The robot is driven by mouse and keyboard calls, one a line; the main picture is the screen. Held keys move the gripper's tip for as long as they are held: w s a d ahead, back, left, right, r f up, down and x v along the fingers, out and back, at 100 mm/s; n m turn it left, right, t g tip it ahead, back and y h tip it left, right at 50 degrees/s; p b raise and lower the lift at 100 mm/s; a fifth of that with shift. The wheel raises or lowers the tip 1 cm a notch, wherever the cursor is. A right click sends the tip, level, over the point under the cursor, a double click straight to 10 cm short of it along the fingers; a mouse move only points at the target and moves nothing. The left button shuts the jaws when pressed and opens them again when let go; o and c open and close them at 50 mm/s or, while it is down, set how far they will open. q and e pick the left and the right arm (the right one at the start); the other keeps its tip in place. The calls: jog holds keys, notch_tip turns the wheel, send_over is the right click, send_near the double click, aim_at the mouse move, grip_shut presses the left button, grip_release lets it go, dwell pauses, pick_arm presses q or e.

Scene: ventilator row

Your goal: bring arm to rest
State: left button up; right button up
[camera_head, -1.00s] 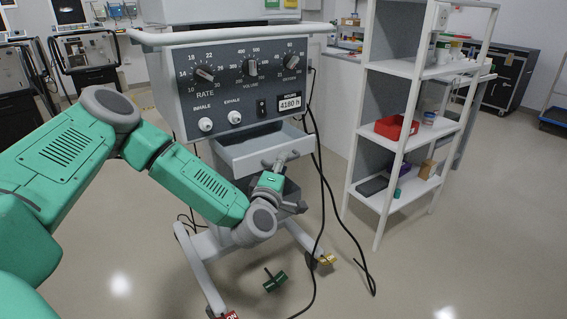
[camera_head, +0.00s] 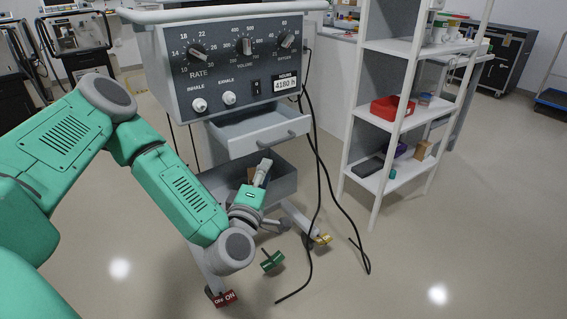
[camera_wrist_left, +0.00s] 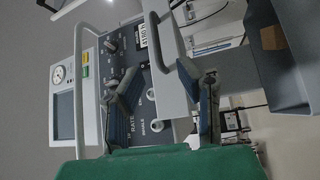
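My left arm comes in from the left in the head view. My right gripper is not in view.
A white shelf unit (camera_head: 385,182) with a red bin (camera_head: 392,107) stands to the right. Black cables (camera_head: 318,190) hang beside the cart. Floor at the right front is clear.

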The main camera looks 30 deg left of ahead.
pick_arm(q)
jog(key=s+d+f+m+g+h+p, duration=0.3)
jog(key=d+f+m+h, duration=0.35)
jog(key=d, duration=0.45)
jog(key=s+d+f+m+g+h+p, duration=0.3)
jog(key=s+d+f+m+g+h, duration=0.15)
jog(key=s+m+g, duration=0.35)
jog(key=s+a+f+m+g+y+p, duration=0.1)
jog(key=s+a+m+g+y+p, duration=0.1)
jog(key=s, duration=0.7)
jog(key=s+a+f+m+g+y+p, duration=0.2)
jog(key=s+a+m+g, duration=0.2)
jog(key=s, duration=0.5)
jog(key=shift+a+g+y, duration=0.3)
jog(key=shift+a+g, duration=0.1)
jog(key=shift+a, duration=0.35)
